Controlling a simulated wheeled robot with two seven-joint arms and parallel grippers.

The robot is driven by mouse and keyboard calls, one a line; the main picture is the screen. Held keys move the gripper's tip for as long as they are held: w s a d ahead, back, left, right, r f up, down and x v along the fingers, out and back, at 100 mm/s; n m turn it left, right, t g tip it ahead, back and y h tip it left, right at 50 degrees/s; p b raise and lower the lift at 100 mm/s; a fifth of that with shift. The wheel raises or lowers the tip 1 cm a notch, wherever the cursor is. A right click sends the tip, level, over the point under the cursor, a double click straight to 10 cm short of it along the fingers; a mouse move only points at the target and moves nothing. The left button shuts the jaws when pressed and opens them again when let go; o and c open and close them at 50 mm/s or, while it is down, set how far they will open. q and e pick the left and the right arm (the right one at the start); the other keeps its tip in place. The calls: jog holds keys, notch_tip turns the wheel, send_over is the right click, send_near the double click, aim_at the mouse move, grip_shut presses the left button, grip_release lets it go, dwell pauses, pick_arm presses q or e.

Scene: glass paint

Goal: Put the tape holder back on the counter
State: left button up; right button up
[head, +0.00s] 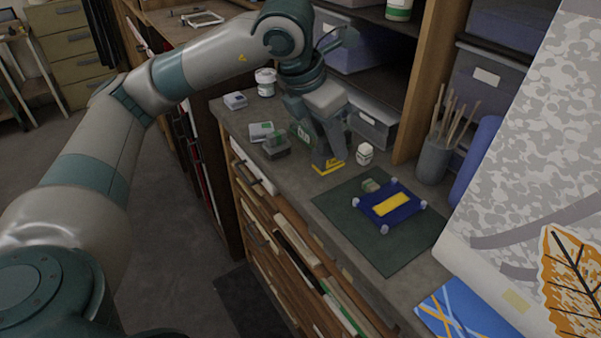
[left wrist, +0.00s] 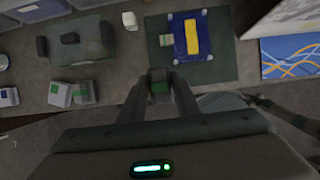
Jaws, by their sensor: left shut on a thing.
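My left gripper (head: 322,150) points down over the counter (head: 233,120), between the small dark block and the green mat. It is shut on a small piece, apparently the tape holder (head: 328,167), which shows yellow and black at the fingertips. My right gripper is not in view.
A green mat (head: 339,207) carries a blue panel with a yellow strip (head: 391,204). A small white jar (head: 365,153) and a brush cup (head: 432,160) stand behind. A dark block (head: 276,145) and small boxes sit left. Open drawers with frames lie below the front edge.

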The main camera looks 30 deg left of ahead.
pick_arm(q)
jog(key=shift+w, duration=0.1)
